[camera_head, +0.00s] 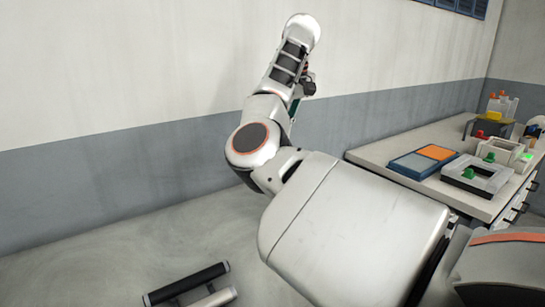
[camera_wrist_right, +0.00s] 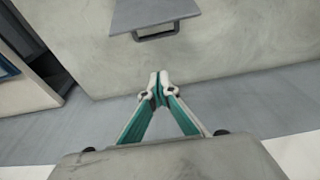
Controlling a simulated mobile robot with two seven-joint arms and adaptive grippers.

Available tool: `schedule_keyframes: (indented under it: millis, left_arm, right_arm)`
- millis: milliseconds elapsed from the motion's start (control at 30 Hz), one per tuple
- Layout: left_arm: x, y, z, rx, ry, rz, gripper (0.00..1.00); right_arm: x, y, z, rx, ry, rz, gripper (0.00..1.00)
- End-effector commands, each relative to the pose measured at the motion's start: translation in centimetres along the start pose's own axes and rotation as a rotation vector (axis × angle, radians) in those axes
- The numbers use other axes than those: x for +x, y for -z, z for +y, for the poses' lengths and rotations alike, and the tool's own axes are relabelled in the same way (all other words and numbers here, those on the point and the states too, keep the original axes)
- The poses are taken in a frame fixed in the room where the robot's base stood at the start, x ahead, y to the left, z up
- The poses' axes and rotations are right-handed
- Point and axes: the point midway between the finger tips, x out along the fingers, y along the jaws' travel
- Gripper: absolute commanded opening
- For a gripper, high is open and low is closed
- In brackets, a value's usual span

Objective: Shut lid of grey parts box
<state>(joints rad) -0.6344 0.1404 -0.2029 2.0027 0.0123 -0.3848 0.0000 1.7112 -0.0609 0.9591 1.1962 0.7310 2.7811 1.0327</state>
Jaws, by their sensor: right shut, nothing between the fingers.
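My right arm crosses the middle of the head view. A small teal part of my right gripper (camera_head: 296,105) shows beside the wrist there, mostly hidden by the arm. In the right wrist view the teal fingers of my right gripper (camera_wrist_right: 158,83) meet at their tips, shut and empty. Ahead of them is a flat grey panel (camera_wrist_right: 153,12) with a dark loop handle (camera_wrist_right: 157,33) at its near edge, apart from the fingertips. I cannot tell whether this panel is the lid of the grey parts box. My left gripper is not in view.
A pale bench (camera_head: 385,150) at the right holds a blue and orange tray (camera_head: 410,168), a grey frame (camera_head: 478,178) with a green knob, a light grey box (camera_head: 497,150) and other items. A wall stands behind.

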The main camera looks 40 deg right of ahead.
Motion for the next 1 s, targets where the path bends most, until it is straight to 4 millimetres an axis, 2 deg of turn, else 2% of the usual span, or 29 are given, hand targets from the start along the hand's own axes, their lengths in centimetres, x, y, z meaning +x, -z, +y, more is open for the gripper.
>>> schedule_keyframes:
  millis: [133,233,600,700,733,800,1000]
  left_arm:
    - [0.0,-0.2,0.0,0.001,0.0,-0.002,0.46]
    - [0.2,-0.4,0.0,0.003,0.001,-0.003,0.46]
    - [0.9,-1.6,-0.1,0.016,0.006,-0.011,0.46]
    - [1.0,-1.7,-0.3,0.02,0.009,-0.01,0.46]
    - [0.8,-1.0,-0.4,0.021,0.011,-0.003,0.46]
    - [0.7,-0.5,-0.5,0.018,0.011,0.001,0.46]
    - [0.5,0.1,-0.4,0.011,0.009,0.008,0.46]
  right_arm:
    - [0.5,0.0,0.1,0.001,-0.001,-0.001,0.0]
    - [1.8,-0.1,0.1,0.002,-0.002,-0.004,0.0]
    - [9.2,-0.2,0.1,0.0,-0.003,-0.008,0.0]
    - [10.7,-0.2,0.1,0.001,-0.003,-0.005,0.0]
    - [9.6,-0.6,0.0,0.001,0.0,0.005,0.0]
    - [8.9,-1.4,-0.1,0.002,0.001,0.008,0.0]
    - [8.6,-3.2,0.0,0.0,0.001,0.004,0.0]
